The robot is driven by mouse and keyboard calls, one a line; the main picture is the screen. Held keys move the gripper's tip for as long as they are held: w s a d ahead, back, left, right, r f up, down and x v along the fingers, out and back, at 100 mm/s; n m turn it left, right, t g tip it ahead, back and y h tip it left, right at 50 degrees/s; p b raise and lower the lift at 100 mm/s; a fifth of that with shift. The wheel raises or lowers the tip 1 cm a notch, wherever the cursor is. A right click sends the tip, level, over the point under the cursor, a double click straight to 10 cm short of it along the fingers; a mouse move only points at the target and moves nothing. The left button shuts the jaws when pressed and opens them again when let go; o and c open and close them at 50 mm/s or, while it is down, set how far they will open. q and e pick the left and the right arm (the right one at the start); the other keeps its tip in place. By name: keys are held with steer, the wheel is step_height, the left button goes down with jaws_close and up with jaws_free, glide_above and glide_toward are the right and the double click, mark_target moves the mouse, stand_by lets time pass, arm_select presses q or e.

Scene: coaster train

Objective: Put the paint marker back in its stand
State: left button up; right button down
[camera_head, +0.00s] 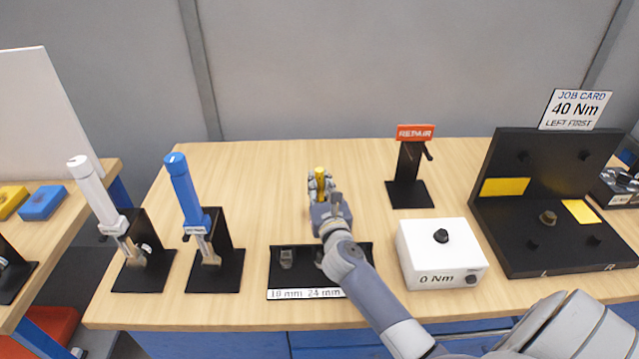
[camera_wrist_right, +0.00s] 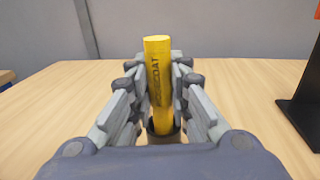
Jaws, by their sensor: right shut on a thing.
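The paint marker is a yellow cylinder with dark lettering (camera_wrist_right: 158,75), upright with a slight tilt in the right wrist view. In the head view its yellow top (camera_head: 319,171) shows at the back middle of the wooden table. My right gripper (camera_head: 321,185) is shut on it, with a finger on each side (camera_wrist_right: 161,95). A dark round rim (camera_wrist_right: 162,131) surrounds the marker's lower end, probably its stand. I cannot tell how deep the marker sits in it. My left gripper is not in view.
A black socket tray (camera_head: 283,279) lies under my right arm. A white box (camera_head: 440,255) and the REPAIR stand (camera_head: 409,196) are to the right. Two black tool stands (camera_head: 152,279) (camera_head: 222,281) hold a white and a blue tool at left. The table behind the gripper is clear.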

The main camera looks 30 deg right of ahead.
steer(key=shift+f, duration=0.15)
stand_by(0.6)
steer(key=c, duration=1.4)
jaws_free()
steer(key=shift+s+a, duration=0.1)
steer(key=shift+s, duration=0.1)
steer(key=v, duration=1.1)
steer(key=shift+s+a, duration=0.15)
steer(key=shift+s, duration=0.15)
